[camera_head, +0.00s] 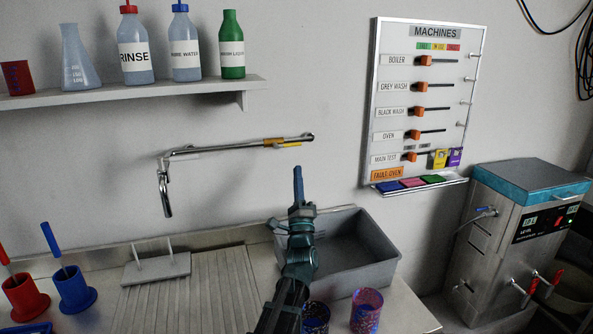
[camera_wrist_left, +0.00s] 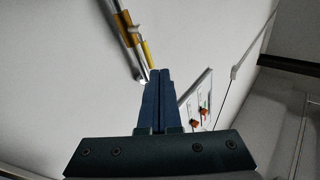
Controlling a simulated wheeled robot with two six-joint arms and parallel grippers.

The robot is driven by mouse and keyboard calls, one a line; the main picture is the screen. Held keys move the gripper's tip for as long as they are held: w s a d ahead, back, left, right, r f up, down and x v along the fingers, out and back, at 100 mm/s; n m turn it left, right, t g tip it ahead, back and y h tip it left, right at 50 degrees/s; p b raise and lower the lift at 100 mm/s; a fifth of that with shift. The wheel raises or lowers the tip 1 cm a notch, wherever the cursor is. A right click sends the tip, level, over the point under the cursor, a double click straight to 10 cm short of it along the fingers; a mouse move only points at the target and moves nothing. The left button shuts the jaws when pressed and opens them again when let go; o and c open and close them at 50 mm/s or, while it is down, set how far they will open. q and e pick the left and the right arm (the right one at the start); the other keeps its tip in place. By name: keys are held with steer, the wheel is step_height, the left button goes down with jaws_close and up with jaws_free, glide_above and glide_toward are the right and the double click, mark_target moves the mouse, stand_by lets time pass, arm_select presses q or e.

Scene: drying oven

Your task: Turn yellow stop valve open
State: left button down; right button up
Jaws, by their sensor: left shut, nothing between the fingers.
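The yellow stop valve (camera_head: 287,144) is a small yellow lever on the metal wall pipe (camera_head: 225,148), near the pipe's right end. Its lever lies nearly in line with the pipe. My left gripper (camera_head: 298,170) is shut and empty, with its blue fingers pointing up just below and right of the lever in the head view. In the left wrist view the yellow valve (camera_wrist_left: 146,52) is beyond and left of the shut blue fingertips (camera_wrist_left: 160,72). Whether the fingers touch it cannot be told. My right gripper is not in view.
A grey sink (camera_head: 375,262) lies below my left arm. Two patterned cups (camera_head: 366,310) stand at the counter's front. A shelf (camera_head: 120,94) with bottles is upper left. A machines board (camera_head: 428,70) hangs to the right, above a steel machine (camera_head: 490,250). The wall around the pipe is clear.

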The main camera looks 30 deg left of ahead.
arm_select(q)
steer(key=s+d, duration=0.4)
steer(key=s, duration=0.3)
steer(key=shift+s+d, duration=0.25)
steer(key=shift+d, duration=0.15)
